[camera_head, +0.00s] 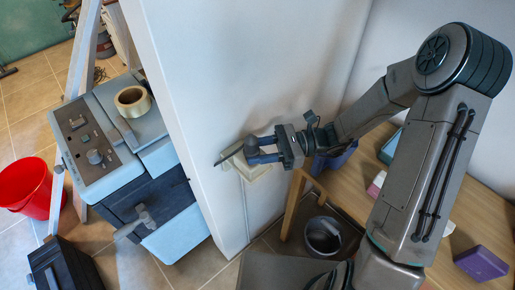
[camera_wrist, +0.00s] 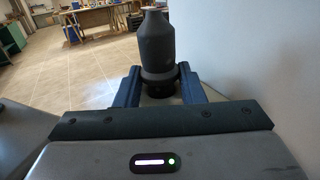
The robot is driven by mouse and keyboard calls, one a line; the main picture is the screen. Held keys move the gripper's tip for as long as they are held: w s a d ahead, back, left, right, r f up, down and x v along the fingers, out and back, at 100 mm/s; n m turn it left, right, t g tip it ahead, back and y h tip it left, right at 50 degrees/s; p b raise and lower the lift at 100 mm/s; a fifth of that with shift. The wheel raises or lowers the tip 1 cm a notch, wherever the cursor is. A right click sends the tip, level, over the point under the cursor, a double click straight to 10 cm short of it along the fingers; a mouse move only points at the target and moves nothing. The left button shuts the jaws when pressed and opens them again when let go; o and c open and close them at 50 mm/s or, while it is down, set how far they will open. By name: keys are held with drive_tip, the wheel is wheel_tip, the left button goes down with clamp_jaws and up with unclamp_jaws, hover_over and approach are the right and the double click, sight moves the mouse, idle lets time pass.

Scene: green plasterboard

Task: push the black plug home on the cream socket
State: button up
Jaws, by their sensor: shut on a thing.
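My gripper (camera_head: 262,150) is shut on the black plug (camera_head: 251,147) beside the white wall. In the wrist view the plug (camera_wrist: 157,48) stands between my two blue fingers (camera_wrist: 158,88), its narrower end pointing away from my wrist. The cream socket (camera_head: 255,173) is on the wall, just below and behind my gripper in the head view, and is partly hidden by it. The socket is not visible in the wrist view. I cannot tell whether plug and socket touch.
The white wall (camera_head: 190,80) runs close beside my gripper. A wooden table (camera_head: 420,190) with a purple block (camera_head: 481,263) lies to the right. A grey bucket (camera_head: 322,236) stands below. Left of the wall are a blue-grey cart (camera_head: 150,195) and a red bucket (camera_head: 28,188).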

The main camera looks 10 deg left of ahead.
drive_tip(key=shift+f, duration=0.35)
drive_tip(key=o, duration=1.1)
drive_tip(key=shift+c, duration=0.2)
drive_tip(key=shift+d, duration=0.15)
drive_tip(key=b+v, duration=0.2)
drive_tip(key=v, duration=1.1)
drive_tip(key=shift+w+d, duration=0.2)
drive_tip(key=shift+d, duration=0.05)
